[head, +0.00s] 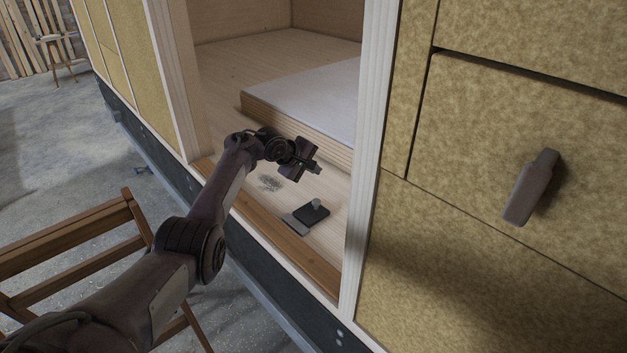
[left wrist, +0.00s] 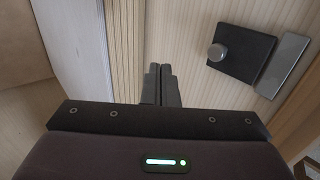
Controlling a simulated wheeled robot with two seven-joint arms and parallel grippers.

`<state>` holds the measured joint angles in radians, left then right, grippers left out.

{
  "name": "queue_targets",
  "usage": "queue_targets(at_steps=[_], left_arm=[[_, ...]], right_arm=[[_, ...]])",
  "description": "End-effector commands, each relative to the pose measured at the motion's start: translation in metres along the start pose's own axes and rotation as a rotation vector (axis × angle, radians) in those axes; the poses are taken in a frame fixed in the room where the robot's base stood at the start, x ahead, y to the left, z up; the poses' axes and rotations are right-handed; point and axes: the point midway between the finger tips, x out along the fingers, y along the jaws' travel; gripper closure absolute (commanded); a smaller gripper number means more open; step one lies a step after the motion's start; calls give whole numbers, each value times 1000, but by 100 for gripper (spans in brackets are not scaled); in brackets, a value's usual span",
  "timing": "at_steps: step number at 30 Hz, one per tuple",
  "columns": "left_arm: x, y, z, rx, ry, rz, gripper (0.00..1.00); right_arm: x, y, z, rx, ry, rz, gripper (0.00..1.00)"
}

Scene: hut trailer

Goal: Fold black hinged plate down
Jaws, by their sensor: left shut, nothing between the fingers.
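The black plate (head: 313,214) lies flat, as far as I can tell, on the pale wooden floor inside the doorway. A round grey knob (head: 316,203) stands on it, and a grey metal strip (head: 296,225) runs along its near edge. In the left wrist view the black plate (left wrist: 246,60) is at the upper right, with the knob (left wrist: 217,52) and the strip (left wrist: 283,66). My left gripper (head: 317,168) is above the floor, beyond the plate and apart from it. Its fingers (left wrist: 160,69) are shut and empty. My right gripper is not in view.
A white-topped raised platform (head: 310,100) stands behind my left gripper. White door posts (head: 366,150) and a brown wooden sill (head: 285,240) frame the opening. A brown handle (head: 531,187) sticks out of the right wall. A wooden frame (head: 70,240) stands at the lower left.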

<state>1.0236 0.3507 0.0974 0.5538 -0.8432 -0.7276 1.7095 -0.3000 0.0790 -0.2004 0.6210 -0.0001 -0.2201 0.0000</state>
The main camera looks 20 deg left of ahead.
Motion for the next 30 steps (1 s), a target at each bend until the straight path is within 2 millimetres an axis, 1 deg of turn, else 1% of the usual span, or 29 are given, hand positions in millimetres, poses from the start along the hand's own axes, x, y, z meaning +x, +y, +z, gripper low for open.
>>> queue_targets(at_steps=[1,3,6,9,14,30], left_arm=[[-6,7,0,2,0,4,100],[-16,15,0,2,1,3,100],[-25,24,0,1,0,2,100],[-30,28,0,0,-1,1,100],[-34,31,0,-1,-1,-1,100],[-33,31,0,0,-1,0,100]], right_arm=[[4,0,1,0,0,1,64],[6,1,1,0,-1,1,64],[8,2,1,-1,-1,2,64],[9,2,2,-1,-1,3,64],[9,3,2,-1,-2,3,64],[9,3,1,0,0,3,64]])
